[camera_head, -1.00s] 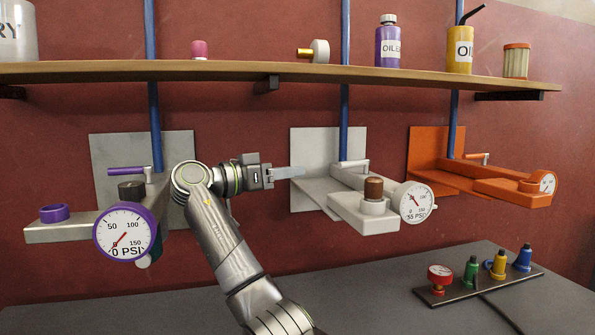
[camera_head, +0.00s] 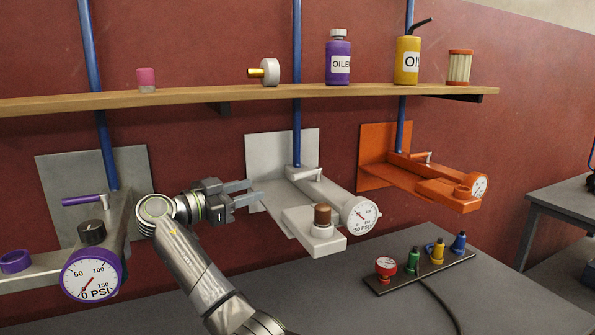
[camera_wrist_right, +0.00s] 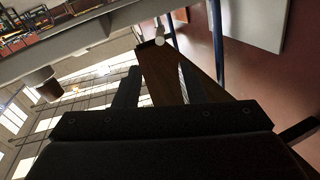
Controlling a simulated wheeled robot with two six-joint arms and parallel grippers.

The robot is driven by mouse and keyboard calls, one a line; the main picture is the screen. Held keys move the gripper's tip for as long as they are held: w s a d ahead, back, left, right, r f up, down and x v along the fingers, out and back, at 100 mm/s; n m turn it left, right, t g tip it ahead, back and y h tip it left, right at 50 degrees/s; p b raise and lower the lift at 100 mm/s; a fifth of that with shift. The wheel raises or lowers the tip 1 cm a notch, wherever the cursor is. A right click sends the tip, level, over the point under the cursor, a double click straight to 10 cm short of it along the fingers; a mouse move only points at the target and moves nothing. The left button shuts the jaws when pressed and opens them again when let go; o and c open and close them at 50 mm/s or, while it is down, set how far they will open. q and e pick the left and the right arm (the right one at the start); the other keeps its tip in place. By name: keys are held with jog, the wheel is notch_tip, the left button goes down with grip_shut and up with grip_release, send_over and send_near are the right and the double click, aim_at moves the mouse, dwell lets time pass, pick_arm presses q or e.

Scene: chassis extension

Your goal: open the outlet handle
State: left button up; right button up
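My right gripper (camera_head: 254,190) is open and empty, with two fingers apart, just left of the white regulator unit (camera_head: 311,226). A light lever handle (camera_head: 306,174) lies across the top of that unit, near the wall plate and blue pipe. The fingertips are short of the lever in the head view. A purple lever (camera_head: 83,200) and an orange-unit lever (camera_head: 422,156) also show. The frames do not settle which is the outlet handle. My left gripper is out of view.
A wooden shelf (camera_head: 200,100) with bottles and fittings runs above the units. A purple gauge (camera_head: 91,275) hangs at left, a white gauge (camera_head: 362,216) at centre. A rack (camera_head: 420,272) of coloured fittings stands on the grey table (camera_head: 350,300), otherwise mostly clear.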

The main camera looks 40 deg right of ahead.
aim_at(295, 177)
jog(key=d+p, duration=0.1)
jog(key=d, duration=0.3)
jog(key=d+p, duration=0.2)
jog(key=d, duration=0.3)
jog(key=d+p, duration=0.1)
jog(key=d, duration=0.3)
jog(key=shift+s+d+r, duration=0.15)
jog(key=shift+s+d, duration=0.15)
jog(key=shift+s, duration=0.05)
jog(key=shift+d+p, duration=0.35)
jog(key=shift+d, duration=0.25)
grip_shut()
